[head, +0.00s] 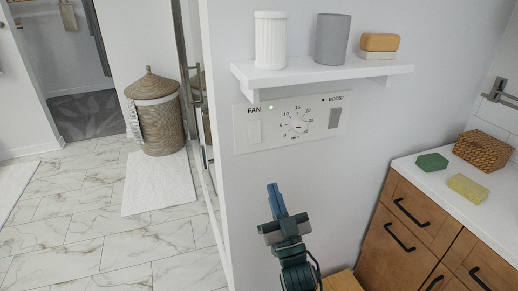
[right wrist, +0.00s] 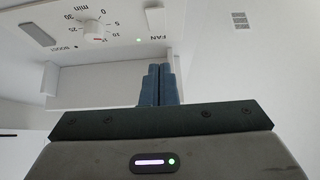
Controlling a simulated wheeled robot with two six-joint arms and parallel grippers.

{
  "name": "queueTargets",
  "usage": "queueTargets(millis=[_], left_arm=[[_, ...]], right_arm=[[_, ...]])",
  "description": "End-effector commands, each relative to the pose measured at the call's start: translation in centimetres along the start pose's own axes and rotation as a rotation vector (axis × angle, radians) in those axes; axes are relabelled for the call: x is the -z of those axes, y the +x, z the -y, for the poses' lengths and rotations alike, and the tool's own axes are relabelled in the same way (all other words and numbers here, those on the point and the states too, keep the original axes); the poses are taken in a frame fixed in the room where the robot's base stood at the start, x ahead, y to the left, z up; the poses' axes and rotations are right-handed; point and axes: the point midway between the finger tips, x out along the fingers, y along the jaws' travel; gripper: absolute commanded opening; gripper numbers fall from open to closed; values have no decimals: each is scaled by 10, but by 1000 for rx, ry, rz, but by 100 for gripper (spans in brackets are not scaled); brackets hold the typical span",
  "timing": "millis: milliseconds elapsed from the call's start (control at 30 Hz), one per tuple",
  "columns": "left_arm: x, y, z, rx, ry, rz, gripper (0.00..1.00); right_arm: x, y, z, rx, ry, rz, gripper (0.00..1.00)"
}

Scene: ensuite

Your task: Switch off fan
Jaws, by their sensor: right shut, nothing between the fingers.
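The white wall panel (head: 243,146) carries a pale FAN rocker switch (head: 254,132) at its left, with a lit green light (head: 271,107) beside the FAN label. A round timer dial (head: 296,123) is in the middle and a grey BOOST switch (head: 335,118) at the right. My right gripper (head: 274,194) is shut and empty, below the panel and apart from it. In the right wrist view the panel appears upside down, with the FAN switch (right wrist: 155,20) beyond my shut blue fingertips (right wrist: 159,70). My left gripper is not in view.
A white shelf (head: 325,73) juts out above the panel, holding a white cup (head: 270,40), a grey cup (head: 332,40) and soap bars (head: 380,43). A wooden cabinet (head: 415,215) stands at the right. The wall around the panel's lower side is clear.

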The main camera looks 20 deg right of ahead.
Motion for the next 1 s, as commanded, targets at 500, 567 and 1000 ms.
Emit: queueTargets(millis=[500, 567, 1000], left_arm=[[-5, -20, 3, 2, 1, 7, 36], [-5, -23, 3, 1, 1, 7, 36], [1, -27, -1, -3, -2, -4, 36]], right_arm=[[3, 59, 0, 1, -1, -1, 0], [2, 72, 0, 1, -1, -1, 0], [-26, 126, 0, 0, 0, 2, 0]])
